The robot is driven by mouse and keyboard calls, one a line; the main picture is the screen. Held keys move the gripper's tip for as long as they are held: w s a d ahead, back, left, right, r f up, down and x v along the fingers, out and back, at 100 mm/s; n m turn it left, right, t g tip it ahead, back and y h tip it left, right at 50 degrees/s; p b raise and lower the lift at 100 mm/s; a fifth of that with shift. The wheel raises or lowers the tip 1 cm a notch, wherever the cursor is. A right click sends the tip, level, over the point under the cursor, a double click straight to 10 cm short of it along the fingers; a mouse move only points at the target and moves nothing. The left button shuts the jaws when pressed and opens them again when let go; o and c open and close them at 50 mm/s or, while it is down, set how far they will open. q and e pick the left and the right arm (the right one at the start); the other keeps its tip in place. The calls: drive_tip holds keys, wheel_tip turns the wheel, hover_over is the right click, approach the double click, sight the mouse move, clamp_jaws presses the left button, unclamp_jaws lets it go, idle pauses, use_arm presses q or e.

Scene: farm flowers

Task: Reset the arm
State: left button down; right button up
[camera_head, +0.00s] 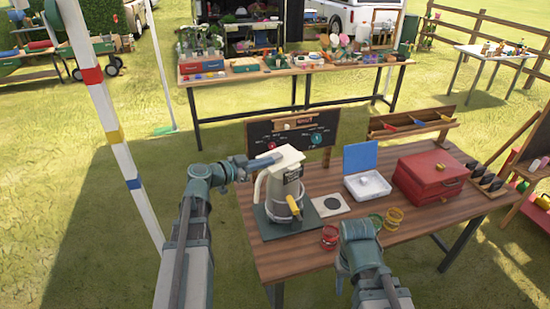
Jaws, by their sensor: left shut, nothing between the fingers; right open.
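My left arm rises from the lower left and bends right at its elbow. My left gripper (265,160) is shut and empty, at the upper part of a cream machine (285,184) with a yellow handle; I cannot tell whether it touches it. My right arm (372,276) comes up from the bottom, over the front edge of the wooden table (285,262). Its gripper end (357,230) is beside the small red and yellow rings; its fingers are mostly hidden.
A red ring (330,237), a yellow ring (394,217), an open white box (368,186) with a blue lid and a red case (431,178) are on the table. A small chalkboard (293,132) stands behind. A striped pole (112,130) is left of my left arm.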

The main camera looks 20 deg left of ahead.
use_arm(q)
drive_tip(key=shift+s+a, duration=0.2)
drive_tip(key=shift+s, duration=0.05)
drive_tip(key=s+d+f+g+y+b, duration=0.1)
drive_tip(key=s+d+f+g, duration=0.4)
drive_tip(key=d+f, duration=0.3)
drive_tip(key=s+d+f+g+y+b, duration=0.1)
drive_tip(key=s+d+f+g, duration=0.4)
drive_tip(key=d, duration=0.5)
drive_tip(key=s+f+n+g+y, duration=0.1)
drive_tip(key=s+f+n+y, duration=0.1)
drive_tip(key=s+f+y, duration=0.2)
drive_tip(key=s+d+f+n+g+y+b, duration=0.1)
drive_tip(key=s+f+n+g+y, duration=0.1)
drive_tip(key=s, duration=0.7)
drive_tip(key=f+n+y, duration=0.1)
drive_tip(key=y, duration=0.1)
drive_tip(key=shift+f+y, duration=0.3)
drive_tip(key=shift+f, duration=0.1)
drive_tip(key=shift+s+d, duration=0.1)
